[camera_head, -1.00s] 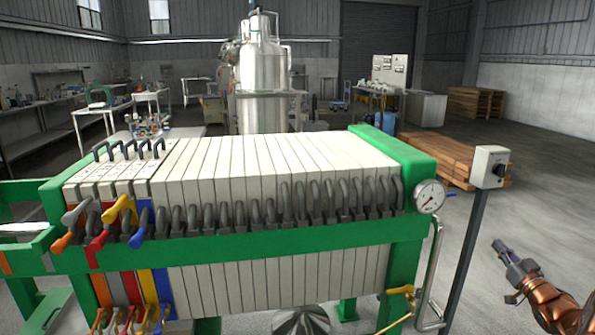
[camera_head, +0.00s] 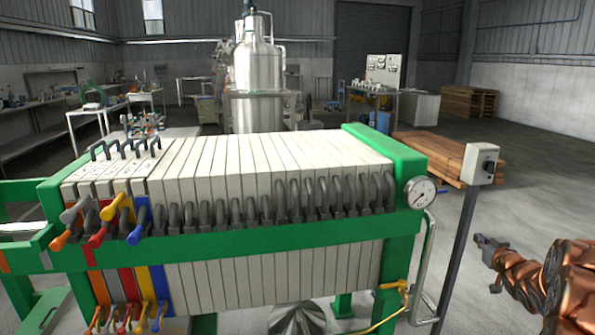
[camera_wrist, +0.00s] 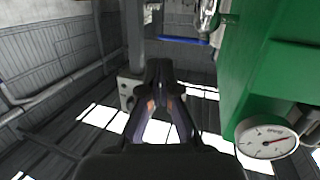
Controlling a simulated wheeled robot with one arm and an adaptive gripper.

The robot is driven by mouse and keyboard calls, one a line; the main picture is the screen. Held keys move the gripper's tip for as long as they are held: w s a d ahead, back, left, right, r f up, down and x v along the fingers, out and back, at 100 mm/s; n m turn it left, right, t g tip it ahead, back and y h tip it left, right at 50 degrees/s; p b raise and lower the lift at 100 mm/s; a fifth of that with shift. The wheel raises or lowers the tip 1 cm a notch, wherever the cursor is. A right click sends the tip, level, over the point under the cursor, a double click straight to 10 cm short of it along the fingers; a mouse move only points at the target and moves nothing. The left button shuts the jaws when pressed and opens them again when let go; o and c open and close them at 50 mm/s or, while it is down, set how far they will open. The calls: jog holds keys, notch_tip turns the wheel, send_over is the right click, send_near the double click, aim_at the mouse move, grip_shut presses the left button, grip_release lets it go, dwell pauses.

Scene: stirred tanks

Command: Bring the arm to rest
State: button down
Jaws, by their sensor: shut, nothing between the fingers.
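My gripper (camera_head: 480,240) is at the right of the head view, to the right of the switch box post and clear of it. My copper-coloured arm fills the lower right corner there. In the wrist view my gripper (camera_wrist: 165,68) is dark, with its fingers together and nothing between them. That view looks up toward the roof and its bright skylights.
A green-framed filter press (camera_head: 270,240) with white plates fills the foreground. A pressure gauge (camera_head: 420,192) sits on its right end and also shows in the wrist view (camera_wrist: 266,142). A switch box (camera_head: 480,163) stands on a post between press and arm. Wooden planks (camera_head: 450,158) lie behind.

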jog(key=s+a+f+m+g, duration=0.1)
jog(key=s+a+f+g, duration=0.2)
jog(key=s+a+g, duration=1.25)
jog(key=s+a+n+g+y, duration=0.1)
jog(key=s+a, duration=0.7)
jog(key=s, duration=0.3)
jog(key=s+a+g+y, duration=0.1)
jog(key=s+a, duration=0.7)
jog(key=s, duration=0.4)
jog(key=s+a+n+g, duration=0.1)
jog(key=s+a, duration=0.7)
jog(key=s, duration=0.3)
notch_tip(320, 180, up, 20)
jog(key=s+p, duration=0.1)
jog(key=p, duration=1.7)
jog(key=shift+s+f+t+y+p, duration=0.2)
jog(key=shift+f+t+y+p, duration=0.05)
jog(key=shift+t+y+p, duration=0.1)
